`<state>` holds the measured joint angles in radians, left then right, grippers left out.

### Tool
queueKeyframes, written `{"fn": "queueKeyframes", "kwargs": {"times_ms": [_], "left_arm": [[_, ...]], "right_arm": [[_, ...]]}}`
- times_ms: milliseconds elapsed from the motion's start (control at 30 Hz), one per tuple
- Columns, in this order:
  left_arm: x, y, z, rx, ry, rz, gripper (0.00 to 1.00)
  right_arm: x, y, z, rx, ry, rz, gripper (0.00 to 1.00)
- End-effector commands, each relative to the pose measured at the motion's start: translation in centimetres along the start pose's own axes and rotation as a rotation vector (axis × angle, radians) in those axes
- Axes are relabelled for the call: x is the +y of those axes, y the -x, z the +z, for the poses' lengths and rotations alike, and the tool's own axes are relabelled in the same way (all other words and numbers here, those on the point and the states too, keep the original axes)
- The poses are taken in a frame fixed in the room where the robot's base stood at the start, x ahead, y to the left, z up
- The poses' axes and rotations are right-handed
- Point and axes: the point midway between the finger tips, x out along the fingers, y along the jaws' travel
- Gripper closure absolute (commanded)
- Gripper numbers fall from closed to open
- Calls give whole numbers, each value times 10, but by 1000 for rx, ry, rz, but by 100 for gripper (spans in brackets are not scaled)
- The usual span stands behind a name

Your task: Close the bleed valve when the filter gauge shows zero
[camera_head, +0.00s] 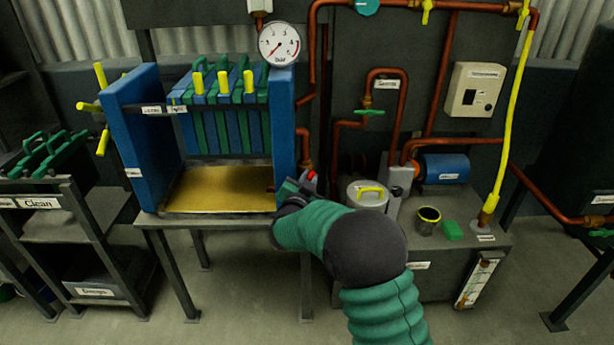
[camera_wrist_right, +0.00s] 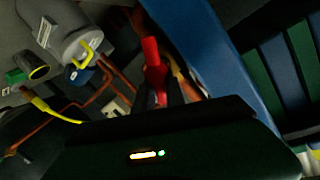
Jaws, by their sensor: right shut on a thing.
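The filter gauge (camera_head: 279,44) is a round white dial at the top right of the blue filter press. Its needle seems to point to the lower left, near the low end of the scale, but it is small to read. The bleed valve's red handle (camera_head: 312,175) is beside the press's right post, on copper pipe. My right gripper (camera_head: 302,184) is there, shut on the red handle. In the right wrist view the red handle (camera_wrist_right: 151,62) stands up between the dark fingers (camera_wrist_right: 158,88). The valve body is mostly hidden by my gripper. My left gripper is not in view.
The filter press (camera_head: 144,120) has yellow handles and a golden tray (camera_head: 225,188). A rack (camera_head: 75,232) stands at left.

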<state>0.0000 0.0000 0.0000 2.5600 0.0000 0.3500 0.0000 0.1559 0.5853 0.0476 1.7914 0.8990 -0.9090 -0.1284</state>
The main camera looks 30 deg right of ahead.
Motion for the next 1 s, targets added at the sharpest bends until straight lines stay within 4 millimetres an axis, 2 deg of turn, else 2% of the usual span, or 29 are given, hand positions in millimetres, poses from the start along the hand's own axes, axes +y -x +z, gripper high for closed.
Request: {"fn": "queueKeyframes", "kwargs": {"times_ms": [233,467,1000], "left_arm": [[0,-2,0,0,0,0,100],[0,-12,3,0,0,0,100],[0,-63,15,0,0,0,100]], "right_arm": [[6,-1,4,-65,-222,2,100],[11,-2,6,-120,-434,3,100],[19,-4,16,-243,-887,5,100]]}}
